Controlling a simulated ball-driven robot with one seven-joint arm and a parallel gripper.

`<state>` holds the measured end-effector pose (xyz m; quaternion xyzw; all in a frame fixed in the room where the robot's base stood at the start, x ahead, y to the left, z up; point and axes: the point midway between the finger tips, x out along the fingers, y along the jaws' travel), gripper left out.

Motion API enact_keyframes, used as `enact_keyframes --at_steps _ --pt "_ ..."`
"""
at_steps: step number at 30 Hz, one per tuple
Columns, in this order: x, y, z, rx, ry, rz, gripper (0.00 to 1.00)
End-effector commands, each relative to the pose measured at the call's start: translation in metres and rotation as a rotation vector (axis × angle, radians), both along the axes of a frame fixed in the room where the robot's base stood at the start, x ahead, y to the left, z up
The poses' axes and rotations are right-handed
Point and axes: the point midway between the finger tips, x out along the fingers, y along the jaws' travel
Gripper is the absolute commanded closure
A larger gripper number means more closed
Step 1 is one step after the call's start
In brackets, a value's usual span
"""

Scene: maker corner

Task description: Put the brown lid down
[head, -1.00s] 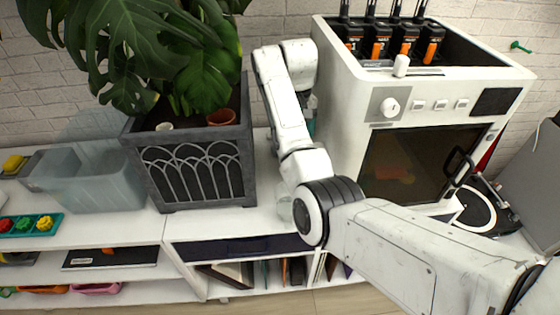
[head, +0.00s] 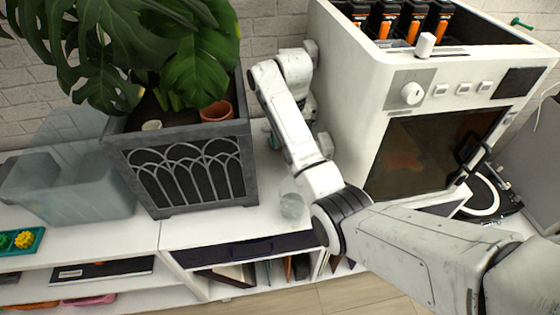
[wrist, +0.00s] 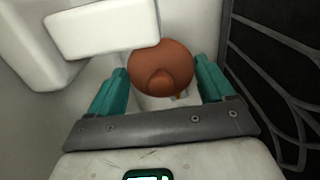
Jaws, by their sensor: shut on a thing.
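The brown lid (wrist: 160,68) is round with a small knob. In the wrist view it sits between the two teal fingers of my gripper (wrist: 162,72), which is shut on it. A white surface shows just beyond the lid; I cannot tell whether the lid touches it. In the head view my arm hides the lid and most of the gripper; only a bit of teal shows between the planter and the white machine.
The dark planter (head: 190,172) with a leafy plant stands close on the left, the white machine (head: 430,60) close on the right. A clear glass jar (head: 291,206) stands on the white shelf top (head: 215,226) in front. A translucent bin (head: 75,190) is further left.

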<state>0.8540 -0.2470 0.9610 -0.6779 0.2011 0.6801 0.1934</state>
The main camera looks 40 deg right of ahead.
Motion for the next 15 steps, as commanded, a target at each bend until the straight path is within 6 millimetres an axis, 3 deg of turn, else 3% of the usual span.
enact_keyframes --at_steps 10,15 --pt "-0.008 0.003 -0.013 0.000 0.002 -0.017 0.53" --pt "-0.013 0.007 -0.033 0.002 0.004 -0.028 0.53"
